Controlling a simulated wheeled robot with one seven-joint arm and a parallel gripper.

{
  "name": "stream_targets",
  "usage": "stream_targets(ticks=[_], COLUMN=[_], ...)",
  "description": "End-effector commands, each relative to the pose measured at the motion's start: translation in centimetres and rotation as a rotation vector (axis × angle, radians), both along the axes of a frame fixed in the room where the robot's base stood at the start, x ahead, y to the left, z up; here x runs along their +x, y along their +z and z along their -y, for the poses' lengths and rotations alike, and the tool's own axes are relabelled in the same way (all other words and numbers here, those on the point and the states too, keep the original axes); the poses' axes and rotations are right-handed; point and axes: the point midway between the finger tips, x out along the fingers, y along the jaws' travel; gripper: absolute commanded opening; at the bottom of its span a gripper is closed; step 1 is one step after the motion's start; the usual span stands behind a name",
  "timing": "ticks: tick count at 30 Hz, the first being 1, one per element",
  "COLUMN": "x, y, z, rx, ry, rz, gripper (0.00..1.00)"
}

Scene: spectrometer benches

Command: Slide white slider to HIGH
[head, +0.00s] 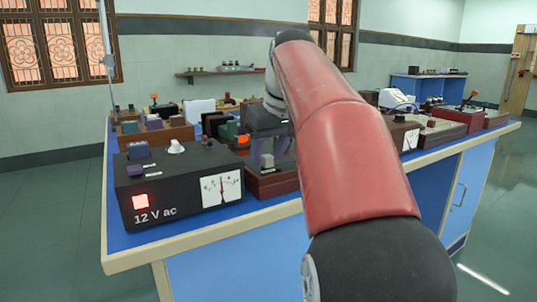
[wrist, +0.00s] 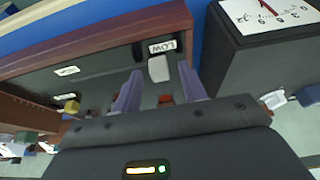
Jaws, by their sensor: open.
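The white slider (wrist: 158,68) is a small pale block on a dark panel with a reddish-brown wooden frame (wrist: 100,38). It sits right beside the LOW label (wrist: 162,46) in the wrist view. A second white label (wrist: 67,71) lies further left on the panel, too small to read. My gripper (wrist: 160,71) is open, with one purple-grey finger on each side of the slider. I cannot tell whether either finger touches it. In the head view my gripper (head: 267,150) is low over the wooden-framed box (head: 275,184), and my arm hides part of it.
A black 12 V ac power supply (head: 165,198) with a dial stands close left of the box; its side also shows in the wrist view (wrist: 245,60). A red knob (wrist: 165,99) and a yellow knob (wrist: 72,106) are nearby. Other instruments crowd the blue bench (head: 130,235).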

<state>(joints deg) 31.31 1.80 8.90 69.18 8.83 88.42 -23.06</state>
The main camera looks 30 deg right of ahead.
Motion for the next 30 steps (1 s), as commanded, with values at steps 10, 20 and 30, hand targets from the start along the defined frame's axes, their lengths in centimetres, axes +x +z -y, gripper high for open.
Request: stream_targets(ticks=[10, 20, 30], x=[0.0, 0.0, 0.2], y=[0.0, 0.0, 0.6], z=[0.0, 0.0, 4.5], rx=[0.000, 0.000, 0.002], ry=[0.000, 0.000, -0.007], rz=[0.000, 0.000, -0.003], gripper=[0.27, 0.00, 0.00])
